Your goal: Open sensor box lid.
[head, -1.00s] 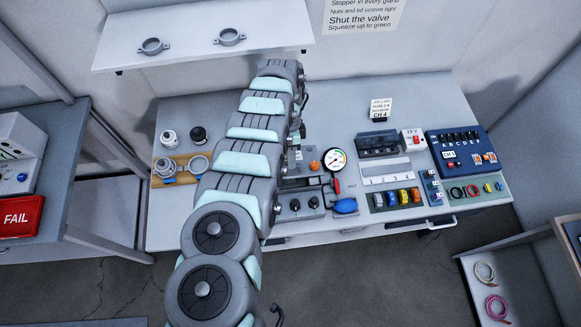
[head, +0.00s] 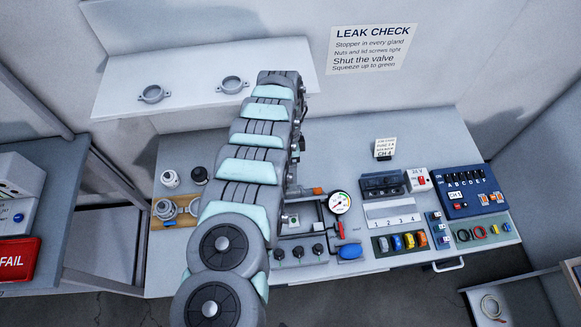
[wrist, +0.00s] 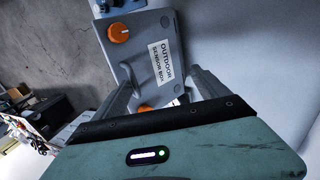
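The grey sensor box lid (wrist: 140,62) shows in the wrist view, with an "OUTDOOR SENSOR BOX" label (wrist: 161,64) and orange knobs (wrist: 119,32). I cannot tell whether both fingers press on the lid's edges. In the head view my arm hides my gripper and most of the box; one orange knob (head: 318,190) shows just right of the arm. The lid appears tilted in the wrist view; its hinge and the box's inside are hidden.
A pressure gauge (head: 340,203) and a blue bulb (head: 350,252) stand close right of the box. A board (head: 177,212) with round fittings lies left of my arm. A shelf (head: 200,75) overhangs the back left. The bench (head: 330,135) is clear behind the box.

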